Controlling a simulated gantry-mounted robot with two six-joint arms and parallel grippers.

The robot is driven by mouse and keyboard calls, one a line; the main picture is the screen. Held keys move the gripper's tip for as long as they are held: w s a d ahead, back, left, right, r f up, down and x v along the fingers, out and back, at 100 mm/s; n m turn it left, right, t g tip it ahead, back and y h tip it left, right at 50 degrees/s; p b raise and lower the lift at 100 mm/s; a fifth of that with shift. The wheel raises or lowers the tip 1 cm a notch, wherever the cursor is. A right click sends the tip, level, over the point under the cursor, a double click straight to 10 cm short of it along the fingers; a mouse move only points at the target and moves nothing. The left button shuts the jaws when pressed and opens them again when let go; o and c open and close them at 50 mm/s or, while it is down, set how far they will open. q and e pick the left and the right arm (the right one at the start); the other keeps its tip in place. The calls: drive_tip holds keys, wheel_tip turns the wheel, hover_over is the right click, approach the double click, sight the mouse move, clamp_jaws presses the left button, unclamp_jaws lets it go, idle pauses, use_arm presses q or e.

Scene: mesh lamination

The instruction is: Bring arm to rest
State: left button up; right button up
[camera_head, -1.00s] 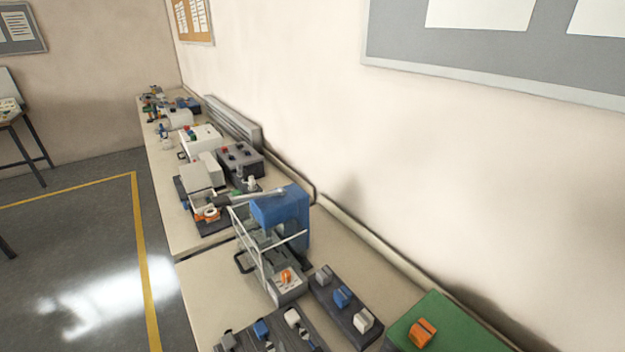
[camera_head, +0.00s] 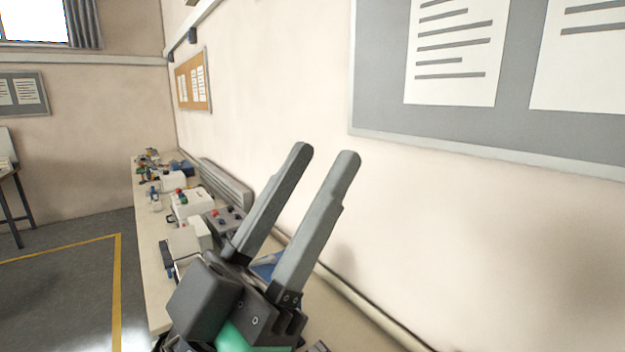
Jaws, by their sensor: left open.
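My left gripper (camera_head: 325,155) stands large in the lower middle of the head view. Its two long grey fingers point up and slightly right, apart, with only the wall visible between their upper parts. It is open and holds nothing that I can see. Its dark body hides most of the near workbench and the things on it. Only a bit of a blue part (camera_head: 266,264) shows between the fingers. My right gripper is not in the picture.
A long workbench (camera_head: 150,232) runs along the wall, with white machines (camera_head: 188,204) and a dark control box (camera_head: 226,221) on it. A grey notice board (camera_head: 385,60) hangs at right. Open floor (camera_head: 60,290) with a yellow line lies at left.

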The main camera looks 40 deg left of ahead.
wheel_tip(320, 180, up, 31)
drive_tip(key=p, duration=3.1)
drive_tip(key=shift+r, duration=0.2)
